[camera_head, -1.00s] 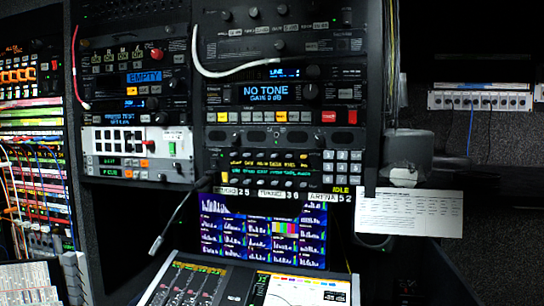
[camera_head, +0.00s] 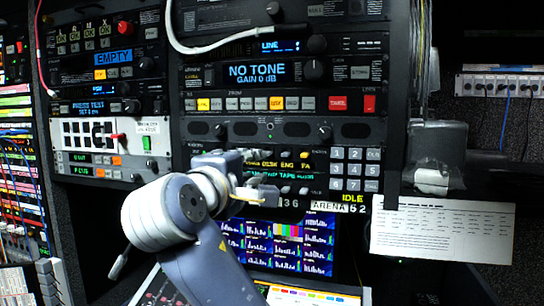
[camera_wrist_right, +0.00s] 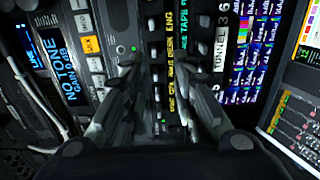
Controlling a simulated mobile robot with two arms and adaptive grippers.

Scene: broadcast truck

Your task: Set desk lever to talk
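The intercom panel (camera_head: 313,157) has yellow and green text strips with rows of small grey levers and keys. In the right wrist view the panel is turned sideways, with the yellow strip (camera_wrist_right: 170,60) beside a line of small levers (camera_wrist_right: 154,75). Which lever is the desk one, and its position, I cannot tell. My right gripper (camera_head: 258,188) is at the panel front. Its fingers (camera_wrist_right: 162,80) are apart, with the panel showing between them; contact is unclear. My left gripper is not in view.
A keypad (camera_head: 355,170) is right of the panel. Below it are a multi-window screen (camera_head: 285,243) and a sloped console (camera_head: 310,296). The "NO TONE" unit (camera_head: 258,75) sits above. A white paper sheet (camera_head: 440,230) hangs at right.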

